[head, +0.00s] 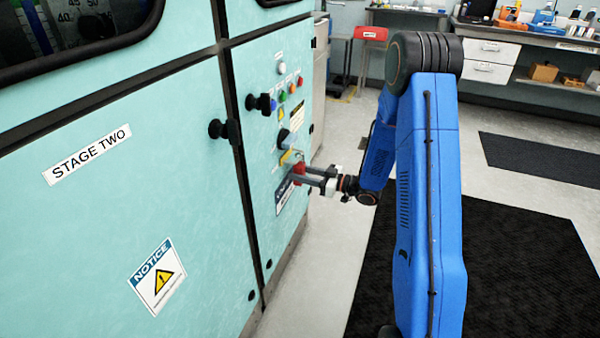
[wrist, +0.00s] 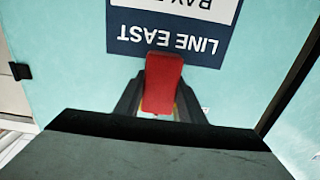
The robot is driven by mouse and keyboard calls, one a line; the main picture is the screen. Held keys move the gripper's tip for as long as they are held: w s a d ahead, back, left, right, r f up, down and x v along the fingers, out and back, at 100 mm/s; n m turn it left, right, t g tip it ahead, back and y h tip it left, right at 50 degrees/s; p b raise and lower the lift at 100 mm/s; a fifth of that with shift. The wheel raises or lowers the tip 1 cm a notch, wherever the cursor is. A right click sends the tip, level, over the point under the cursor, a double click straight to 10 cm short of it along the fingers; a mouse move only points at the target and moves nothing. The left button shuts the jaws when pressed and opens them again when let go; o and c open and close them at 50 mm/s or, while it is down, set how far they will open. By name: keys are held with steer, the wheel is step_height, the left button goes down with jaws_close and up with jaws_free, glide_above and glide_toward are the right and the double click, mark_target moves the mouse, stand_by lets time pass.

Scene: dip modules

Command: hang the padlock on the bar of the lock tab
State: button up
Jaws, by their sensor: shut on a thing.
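The red padlock (head: 299,169) is held at the tips of my gripper (head: 312,177), close to the front of the teal cabinet. In the wrist view the padlock (wrist: 163,83) shows as a red block between the two dark fingers of my gripper (wrist: 160,95), which are shut on it. Its shackle cannot be made out. A small yellow and grey fitting (head: 291,157), which looks like the lock tab, sits on the panel right by the padlock. Its bar is too small to tell, and I cannot tell whether the padlock touches it.
The teal cabinet panel (head: 262,185) has several coloured buttons above and black knobs (head: 222,130). A dark blue LINE EAST label (wrist: 170,32) lies behind the padlock. Open floor (head: 320,245) and a black mat (head: 500,250) are to the right.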

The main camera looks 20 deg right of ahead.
steer(key=o, duration=1.2)
steer(key=v, duration=1.7)
steer(key=shift+s+d, duration=0.15)
steer(key=shift+r, duration=0.1)
